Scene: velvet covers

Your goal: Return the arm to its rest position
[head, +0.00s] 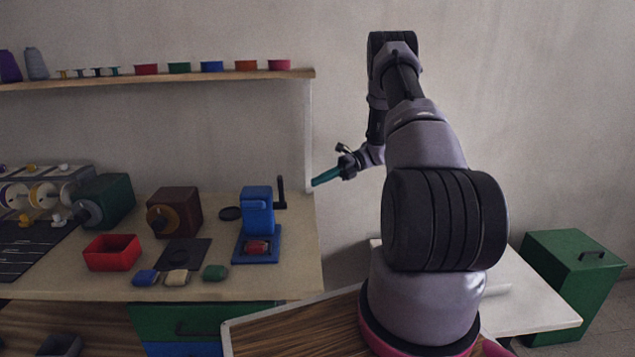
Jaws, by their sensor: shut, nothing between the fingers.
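My arm stands at the right of the head view, raised and bent, with its elbow up near the top. My gripper (320,179) hangs at the arm's far end, pointing left, its teal fingers closed together with nothing seen between them. It is in the air around the right end of the workbench (300,280), apart from the things on it. The nearest thing on the bench is the blue press (258,212) with a black lever, with a red round piece (257,247) on its base.
The bench holds a red tray (112,252), small coloured pads (215,272), a brown machine (174,212) and a green machine (105,200). A shelf (200,79) with coloured tins runs above. A white table (540,310) and green bin (572,262) stand right.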

